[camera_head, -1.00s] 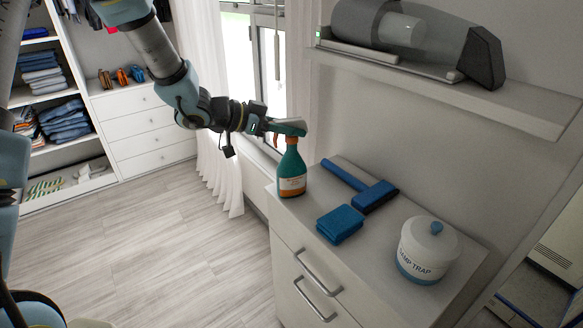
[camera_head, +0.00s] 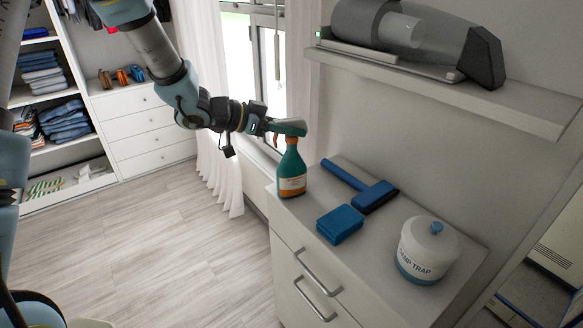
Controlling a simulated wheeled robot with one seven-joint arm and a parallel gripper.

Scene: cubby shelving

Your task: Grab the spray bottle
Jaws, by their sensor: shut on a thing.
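The spray bottle (camera_head: 291,171) is green with an orange and white label and an orange trigger. It stands upright at the left end of the cabinet top, at or very near its surface. My gripper (camera_head: 283,127) comes in from the left at the bottle's head and is shut on it. The fingers are small and partly merge with the dark green spray head, so the exact contact is hard to see.
On the cabinet top (camera_head: 375,262) are a blue folded cloth (camera_head: 340,224), a blue brush-like tool (camera_head: 375,196) and a white lidded tub (camera_head: 428,252). A wall shelf (camera_head: 450,88) with a handheld vacuum (camera_head: 415,40) hangs above. A curtain (camera_head: 212,130) is behind my arm.

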